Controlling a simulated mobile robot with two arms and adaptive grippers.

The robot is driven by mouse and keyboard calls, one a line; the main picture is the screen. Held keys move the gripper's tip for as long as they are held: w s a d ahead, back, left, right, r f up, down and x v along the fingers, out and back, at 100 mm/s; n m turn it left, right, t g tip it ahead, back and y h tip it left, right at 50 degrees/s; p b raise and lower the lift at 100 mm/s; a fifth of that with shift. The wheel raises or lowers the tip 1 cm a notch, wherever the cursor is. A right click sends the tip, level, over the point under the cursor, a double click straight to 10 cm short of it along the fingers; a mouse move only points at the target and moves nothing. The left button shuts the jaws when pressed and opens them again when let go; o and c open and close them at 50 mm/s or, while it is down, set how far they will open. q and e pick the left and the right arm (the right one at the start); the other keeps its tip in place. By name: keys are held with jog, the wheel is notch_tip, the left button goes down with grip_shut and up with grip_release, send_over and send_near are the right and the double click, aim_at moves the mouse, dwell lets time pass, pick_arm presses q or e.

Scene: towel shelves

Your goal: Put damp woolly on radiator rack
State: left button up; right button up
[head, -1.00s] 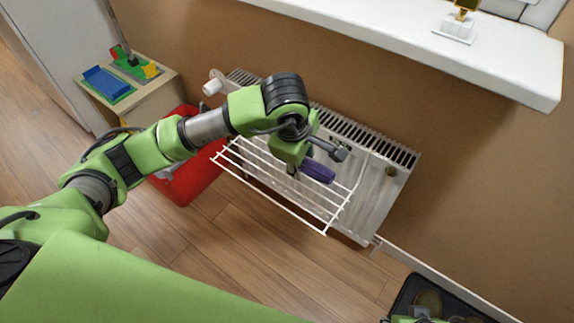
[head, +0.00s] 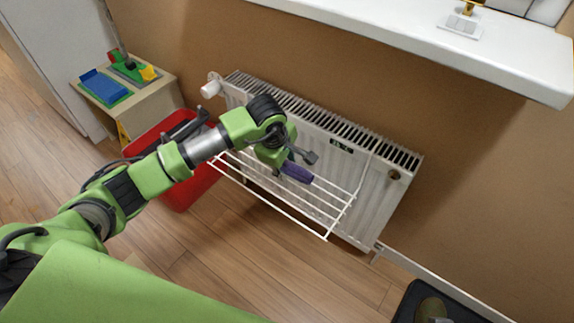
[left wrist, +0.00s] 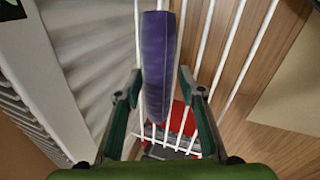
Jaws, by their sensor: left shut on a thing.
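The woolly (head: 298,173) is a small purple, flattened thing. The rack sticks out from the front of the white radiator (head: 372,190). My right gripper is not seen.
A red bin (head: 190,185) stands left of the rack. A small wooden cabinet (head: 150,97) with blue and green items is further left. A white sill (head: 430,45) juts out above the radiator. A dark tray (head: 408,305) lies at the bottom right. The floor before the rack is clear.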

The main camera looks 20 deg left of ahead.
pick_arm(q)
jog(key=o, duration=1.2)
jog(key=shift+w+d, duration=0.1)
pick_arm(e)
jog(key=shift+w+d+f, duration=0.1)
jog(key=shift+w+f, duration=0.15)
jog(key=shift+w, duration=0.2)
pick_arm(q)
jog(key=shift+d+r, duration=0.1)
jog(key=shift+r, duration=0.05)
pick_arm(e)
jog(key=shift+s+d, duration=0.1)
